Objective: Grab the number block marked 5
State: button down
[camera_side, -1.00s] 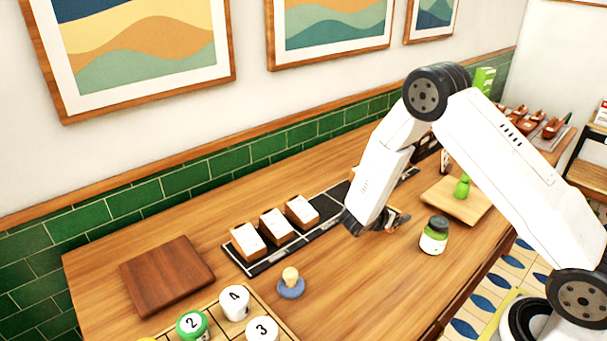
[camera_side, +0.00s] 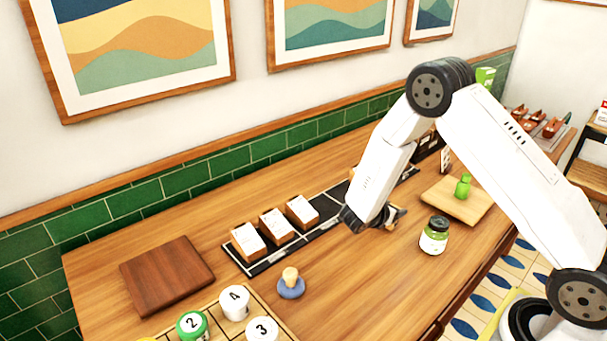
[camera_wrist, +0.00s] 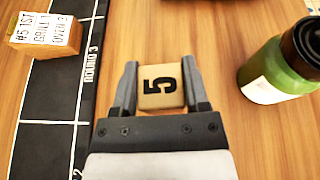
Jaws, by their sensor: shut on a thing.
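The number block marked 5 (camera_wrist: 161,86) is a tan wooden block with a black 5 on its face. In the wrist view it sits between the two fingers of my gripper (camera_wrist: 160,88), which is shut on it. In the side view my gripper (camera_side: 385,220) is low over the table between the dark strip and the green jar. The block is hidden there behind my arm and fingers. I cannot tell whether the block touches the table.
A green jar with a dark lid (camera_wrist: 285,62) stands close to the right of my gripper. A labelled wooden block (camera_wrist: 48,35) sits on the black strip (camera_wrist: 52,100) to the left. In the side view, a blue-based knob (camera_side: 291,285) and a cutting board (camera_side: 462,195) are farther off.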

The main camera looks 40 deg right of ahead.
jog(key=shift+r, duration=0.45)
jog(key=s+a+r, duration=0.2)
jog(key=s+r, duration=0.3)
jog(key=s, duration=0.1)
jog(key=s+a+r, duration=0.2)
jog(key=s+r, duration=0.4)
jog(key=s, duration=0.1)
jog(key=shift+s+a, duration=0.15)
jog(key=shift+a, duration=0.15)
dwell(0.4)
